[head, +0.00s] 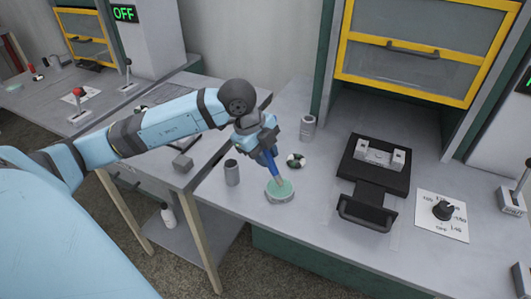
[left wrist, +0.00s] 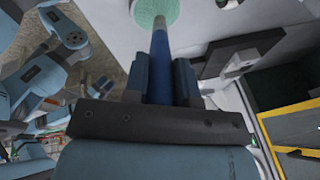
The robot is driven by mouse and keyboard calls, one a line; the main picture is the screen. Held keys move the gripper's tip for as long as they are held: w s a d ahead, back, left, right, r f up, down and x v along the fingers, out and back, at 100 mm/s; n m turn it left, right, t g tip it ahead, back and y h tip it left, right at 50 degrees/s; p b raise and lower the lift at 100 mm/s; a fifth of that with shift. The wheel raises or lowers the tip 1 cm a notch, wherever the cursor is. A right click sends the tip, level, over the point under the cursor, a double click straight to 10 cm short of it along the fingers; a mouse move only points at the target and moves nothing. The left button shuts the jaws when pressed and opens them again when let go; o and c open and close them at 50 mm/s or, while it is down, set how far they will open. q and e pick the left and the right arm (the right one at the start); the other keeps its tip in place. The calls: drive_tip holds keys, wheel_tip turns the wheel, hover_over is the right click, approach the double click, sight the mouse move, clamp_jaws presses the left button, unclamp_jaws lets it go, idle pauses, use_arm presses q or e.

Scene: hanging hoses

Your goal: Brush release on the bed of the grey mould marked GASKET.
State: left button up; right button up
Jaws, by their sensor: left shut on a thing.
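My left gripper (head: 266,143) is shut on the blue handle of a brush (head: 270,161), which points down. The brush's tip is at the pale green surface of a round, shallow pot (head: 280,197); I cannot tell how deep it dips. In the left wrist view the blue handle (left wrist: 160,55) sits between the fingers (left wrist: 160,82), with the green disc (left wrist: 154,10) beyond its end. A light grey mould (head: 380,153) lies on a black sliding carriage (head: 374,190) to the right; no marking is readable on it. My right gripper is not in view.
A grey cylinder (head: 232,173) stands left of the pot, and a can (head: 307,127) stands behind. A small dark-and-white round item (head: 296,160) lies near the brush. A yellow-framed guard (head: 425,45) hangs above the mould.

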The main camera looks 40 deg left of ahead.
use_arm(q)
drive_tip(key=shift+f, duration=0.35)
drive_tip(key=shift+f+b, duration=0.15)
drive_tip(key=shift+b, duration=0.15)
idle(0.5)
idle(0.5)
drive_tip(key=shift+r+p, duration=0.9)
drive_tip(key=shift+r, duration=0.35)
drive_tip(key=shift+r+p, duration=1.4)
drive_tip(key=shift+r, duration=0.9)
